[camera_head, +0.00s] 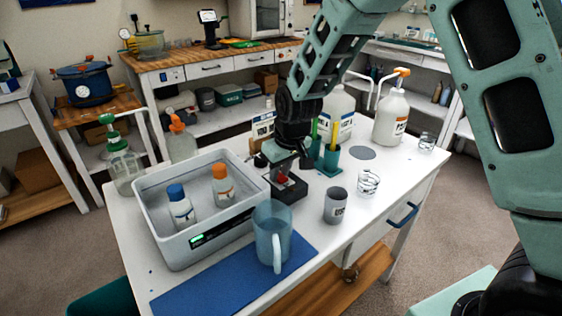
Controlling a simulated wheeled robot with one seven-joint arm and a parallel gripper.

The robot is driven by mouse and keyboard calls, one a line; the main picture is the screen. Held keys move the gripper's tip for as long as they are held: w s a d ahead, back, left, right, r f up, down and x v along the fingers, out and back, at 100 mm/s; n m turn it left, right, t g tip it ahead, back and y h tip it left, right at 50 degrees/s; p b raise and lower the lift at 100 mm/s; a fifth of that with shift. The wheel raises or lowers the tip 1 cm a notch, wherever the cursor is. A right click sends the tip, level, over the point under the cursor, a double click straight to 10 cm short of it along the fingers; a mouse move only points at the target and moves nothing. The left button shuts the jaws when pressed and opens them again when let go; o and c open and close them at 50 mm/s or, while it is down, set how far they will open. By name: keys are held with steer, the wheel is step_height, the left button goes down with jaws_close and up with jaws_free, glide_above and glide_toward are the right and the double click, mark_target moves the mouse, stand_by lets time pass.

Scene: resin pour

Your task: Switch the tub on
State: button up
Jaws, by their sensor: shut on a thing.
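The tub (160,228) is a grey-white open box on the white table, left of centre. Two bottles stand in it, one with a blue cap (180,207) and one with an orange cap (221,186). A small display (203,237) on its front glows green. Right behind its right end is a small dark box (291,194) with a red part (281,179) on top. My gripper (283,173) points down over this box, its jaws shut at the red part. The fingertips and the exact contact are partly hidden.
A blue translucent pitcher (272,236) stands on a blue mat (225,283) in front. Pump bottles (124,167) stand behind the tub.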

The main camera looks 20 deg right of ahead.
mark_target(283, 179)
steer(key=p, duration=0.1)
steer(key=g+p, duration=0.1)
steer(key=p, duration=0.1)
steer(key=shift+w+a+r+h, duration=0.1)
steer(key=shift+w+r+h, duration=0.1)
steer(key=shift+r+h, duration=0.1)
steer(key=shift+f+g+p, duration=0.15)
steer(key=shift+g+p, duration=0.15)
steer(key=shift+g, duration=0.1)
steer(key=shift+f, duration=0.1)
steer(key=o, duration=1)
steer(key=r, duration=0.5)
steer(key=s+r, duration=0.1)
steer(key=r, duration=1.1)
steer(key=shift+s+d+r+b, duration=0.2)
steer(key=shift+s+d+b, duration=0.05)
steer(key=shift+b, duration=0.05)
